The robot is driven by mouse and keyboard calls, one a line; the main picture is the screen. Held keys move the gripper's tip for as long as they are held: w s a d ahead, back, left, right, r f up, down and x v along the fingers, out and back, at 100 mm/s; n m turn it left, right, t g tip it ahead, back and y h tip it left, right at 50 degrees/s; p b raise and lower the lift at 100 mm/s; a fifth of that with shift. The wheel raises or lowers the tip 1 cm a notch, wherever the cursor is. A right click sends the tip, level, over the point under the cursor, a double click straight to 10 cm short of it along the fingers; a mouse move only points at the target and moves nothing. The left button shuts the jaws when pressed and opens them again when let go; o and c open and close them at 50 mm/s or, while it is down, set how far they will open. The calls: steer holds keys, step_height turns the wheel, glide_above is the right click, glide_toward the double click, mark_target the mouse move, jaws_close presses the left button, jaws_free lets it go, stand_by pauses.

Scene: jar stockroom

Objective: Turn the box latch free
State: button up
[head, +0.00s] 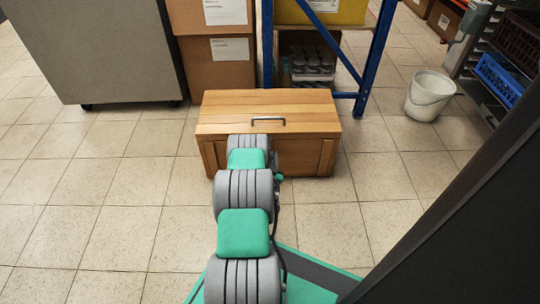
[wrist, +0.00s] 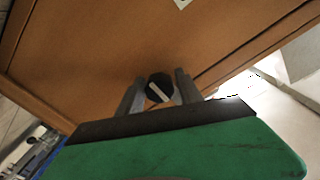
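The wooden box (head: 222,113) stands on the tiled floor with its lid down and a metal handle (head: 268,120) on top. In the wrist view its brown front panel (wrist: 100,45) fills most of the picture. The latch (wrist: 159,88) is a round black knob with a pale bar set at a slant. My gripper (wrist: 159,86) is at the panel, one grey finger on each side of the knob. The fingers look apart from the knob, with small gaps. In the head view my arm hides the latch and my gripper.
A blue-framed rack (head: 375,55) and cardboard boxes (head: 232,62) stand behind the box. A grey cabinet (head: 105,50) is at the back left. A white bucket (head: 428,97) stands to the right. The floor beside the box is clear.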

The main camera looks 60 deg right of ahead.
jaws_close()
steer(key=shift+n, duration=0.3)
steer(key=n, duration=0.4)
steer(key=shift+s, duration=0.1)
steer(key=n, duration=0.8)
steer(key=shift+d+n, duration=0.1)
steer(key=shift+n, duration=0.3)
steer(key=n, duration=0.5)
steer(key=shift+t, duration=0.4)
